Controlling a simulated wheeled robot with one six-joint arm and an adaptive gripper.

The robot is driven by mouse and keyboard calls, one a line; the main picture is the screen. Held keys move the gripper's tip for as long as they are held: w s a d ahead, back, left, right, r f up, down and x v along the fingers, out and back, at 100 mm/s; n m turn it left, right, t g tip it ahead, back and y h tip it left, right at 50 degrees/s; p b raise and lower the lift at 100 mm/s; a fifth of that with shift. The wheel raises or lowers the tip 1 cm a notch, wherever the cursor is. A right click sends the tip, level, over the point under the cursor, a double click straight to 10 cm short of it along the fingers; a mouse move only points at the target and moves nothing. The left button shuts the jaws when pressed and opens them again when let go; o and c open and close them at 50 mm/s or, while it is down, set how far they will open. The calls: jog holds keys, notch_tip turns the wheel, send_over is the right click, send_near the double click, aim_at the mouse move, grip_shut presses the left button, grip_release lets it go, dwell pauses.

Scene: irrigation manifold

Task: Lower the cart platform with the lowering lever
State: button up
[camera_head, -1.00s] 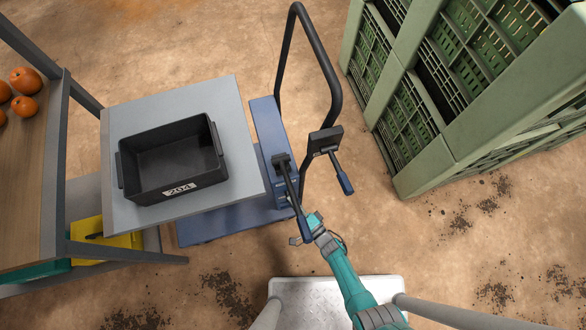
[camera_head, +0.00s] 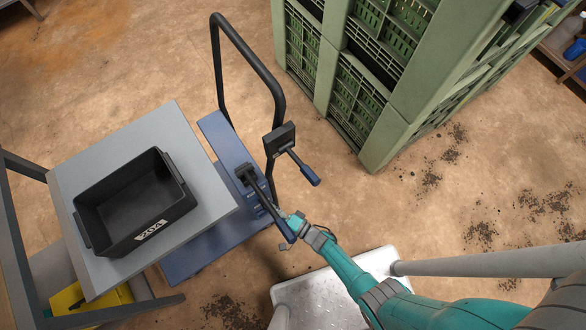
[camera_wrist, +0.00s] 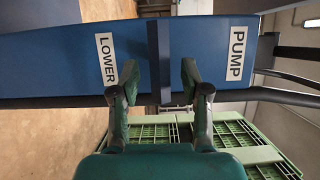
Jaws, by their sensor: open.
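The cart has a grey platform (camera_head: 205,165) above a blue base (camera_head: 205,240). Two levers with blue grips stand by its column: a left lever (camera_head: 262,192) pointing down toward my arm, and a right lever (camera_head: 300,165). I cannot tell from the head view which one lowers. My gripper (camera_head: 287,219) is beside the left lever's grip end, which partly hides it. In the wrist view my gripper (camera_wrist: 160,80) is open before a blue panel. A LOWER label (camera_wrist: 108,60) is left and a PUMP label (camera_wrist: 236,53) right. A dark blue upright bar (camera_wrist: 159,55) shows between the fingers; contact is unclear.
A black bin (camera_head: 135,205) sits on the platform. The cart's black push handle (camera_head: 245,55) rises behind the levers. Stacked green crates (camera_head: 395,130) stand to the right. A shelf frame (camera_head: 20,170) is at the left edge. Brown floor between cart and crates is open.

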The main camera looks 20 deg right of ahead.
jog(key=v, duration=1.1)
dwell(0.7)
